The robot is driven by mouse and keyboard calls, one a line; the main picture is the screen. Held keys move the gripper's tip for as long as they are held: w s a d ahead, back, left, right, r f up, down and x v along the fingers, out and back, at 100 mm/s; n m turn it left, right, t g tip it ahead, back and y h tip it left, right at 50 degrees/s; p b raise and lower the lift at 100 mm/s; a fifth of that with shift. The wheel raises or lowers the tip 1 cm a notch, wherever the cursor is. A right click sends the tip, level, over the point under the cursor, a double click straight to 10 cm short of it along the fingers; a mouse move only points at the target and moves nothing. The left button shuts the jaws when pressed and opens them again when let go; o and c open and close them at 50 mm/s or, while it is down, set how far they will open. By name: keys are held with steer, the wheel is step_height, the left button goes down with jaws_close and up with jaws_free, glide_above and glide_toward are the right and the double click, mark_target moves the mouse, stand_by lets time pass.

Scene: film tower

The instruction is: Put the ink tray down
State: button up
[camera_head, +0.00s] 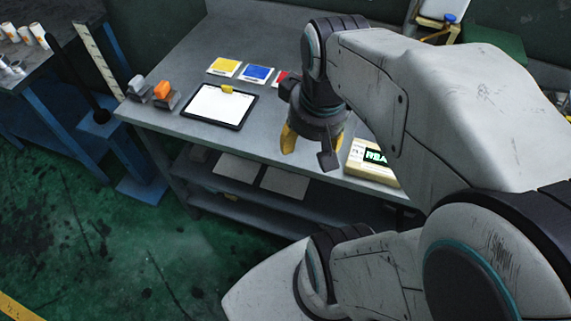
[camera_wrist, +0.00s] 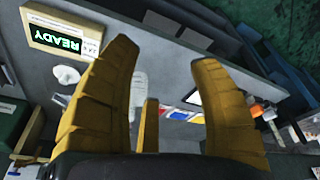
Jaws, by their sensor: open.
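My gripper (camera_head: 313,143) hangs over the front part of the grey bench, its yellow fingers spread; the wrist view also shows them wide apart (camera_wrist: 168,62) with nothing held between them. Three flat squares with pale edges lie in a row on the bench, left of my gripper: yellow (camera_head: 224,67), blue (camera_head: 257,74) and red (camera_head: 280,77), the red one partly hidden by my gripper. I cannot tell which thing is the ink tray. A black-framed white board (camera_head: 215,105) with a yellow clip lies in front of the squares.
The grey bench top (camera_head: 180,80) is clear behind the squares. A grey-handled piece (camera_head: 138,87) and an orange-handled piece (camera_head: 162,92) stand at its left end. A READY display box (camera_head: 372,163) sits right of my gripper; it also shows in the wrist view (camera_wrist: 65,42).

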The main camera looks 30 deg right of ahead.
steer(key=s+a+f+n, duration=0.1)
steer(key=s+a, duration=0.1)
steer(key=a, duration=0.4)
steer(key=shift+s+a+f+n+t+y, duration=0.2)
steer(key=shift+s+f+n+t+y, duration=0.15)
steer(key=shift+s+n+t+y, duration=0.05)
steer(key=shift+r, duration=0.25)
